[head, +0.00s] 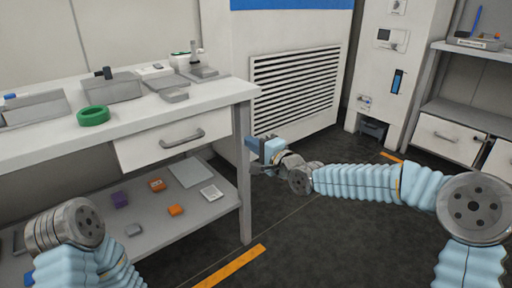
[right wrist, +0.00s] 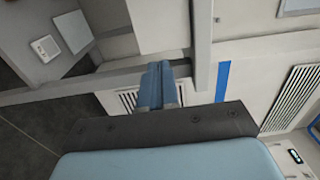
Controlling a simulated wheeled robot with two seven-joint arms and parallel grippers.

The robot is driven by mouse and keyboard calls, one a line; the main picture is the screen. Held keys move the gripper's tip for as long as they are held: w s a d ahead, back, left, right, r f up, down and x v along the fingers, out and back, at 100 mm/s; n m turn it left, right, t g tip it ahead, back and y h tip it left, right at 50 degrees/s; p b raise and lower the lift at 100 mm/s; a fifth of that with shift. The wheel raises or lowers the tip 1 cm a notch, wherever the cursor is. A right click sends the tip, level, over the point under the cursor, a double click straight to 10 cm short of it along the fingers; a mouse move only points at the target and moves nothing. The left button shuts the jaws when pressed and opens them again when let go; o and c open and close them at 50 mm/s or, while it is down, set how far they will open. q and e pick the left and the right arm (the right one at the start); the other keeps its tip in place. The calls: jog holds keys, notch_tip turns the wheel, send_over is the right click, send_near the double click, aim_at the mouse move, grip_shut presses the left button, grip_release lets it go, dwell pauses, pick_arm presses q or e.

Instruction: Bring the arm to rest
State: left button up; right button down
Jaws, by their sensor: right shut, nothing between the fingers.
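My right arm reaches in from the right in the head view, stretched toward the bench's right end. My right gripper (head: 256,152) is beside the bench's right front leg, in front of the vented cabinet. In the right wrist view its two blue fingers (right wrist: 157,86) are together with nothing between them. I cannot tell whether it touches the leg. My left arm shows only as links at the lower left of the head view; its gripper is not in view.
A white workbench (head: 215,92) with a drawer (head: 175,143) holds grey trays and a green ring (head: 93,116). Its lower shelf (head: 210,210) carries small orange, purple and grey items. A vented cabinet (head: 295,90) stands behind. Shelving (head: 465,110) is at right. Dark floor between is clear.

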jog(key=s+d+f+n+g+h+p, duration=0.15)
jog(key=s+f+g, duration=0.4)
jog(key=f, duration=0.85)
jog(key=s+d+f+n+g+h+p, duration=0.1)
jog(key=s+f+n+g+h+p, duration=0.15)
jog(key=s+f, duration=0.9)
jog(key=s+d+f+n+g+h, duration=0.1)
jog(key=s+d+f+n+g, duration=0.1)
jog(key=s+f, duration=0.6)
jog(key=s+d+f+n+g+h+p, duration=0.1)
jog(key=s+d+f+n+g, duration=0.2)
jog(key=s+f, duration=0.5)
jog(key=s+d, duration=0.1)
jog(key=s, duration=0.2)
jog(key=shift+d+g, duration=0.15)
jog(key=shift+g, duration=0.25)
